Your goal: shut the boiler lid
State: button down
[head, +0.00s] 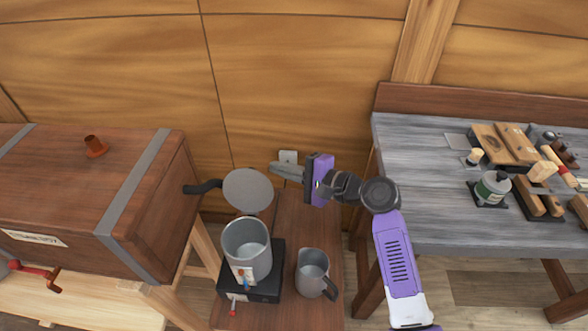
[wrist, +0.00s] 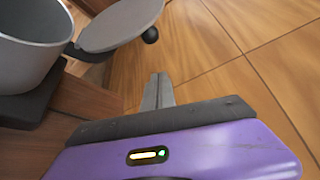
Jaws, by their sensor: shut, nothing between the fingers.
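The boiler (head: 246,250) is a grey metal pot on a black base (head: 262,288). Its round grey lid (head: 249,189) stands open, tilted up at the pot's back edge. A dark handle or pipe end shows at the lid's left. In the wrist view the pot (wrist: 25,45) is at upper left and the lid (wrist: 118,24) at the top. My gripper (head: 275,168) is shut and empty, to the right of the lid and slightly behind it, apart from it. Its fingertips (wrist: 158,78) show left of centre in the wrist view, below and right of the lid.
A grey jug (head: 313,272) stands right of the boiler on the small wooden stand (head: 297,225). A large wooden chest (head: 70,190) is close on the left. A grey workbench (head: 450,215) with tools is on the right. The plank wall is behind.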

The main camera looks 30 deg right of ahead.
aim_at(250, 186)
jog(key=shift+w+a+r+p, duration=0.15)
jog(key=shift+a+p, duration=0.25)
jog(key=shift+a, duration=0.3)
jog(key=shift+w+a+r+p, duration=0.15)
jog(key=shift+a+p, duration=0.25)
jog(key=shift+a, duration=0.35)
jog(key=shift+a+r+p, duration=0.15)
jog(key=shift+a+p, duration=0.25)
jog(key=shift+a, duration=0.3)
jog(key=shift+b, duration=0.4)
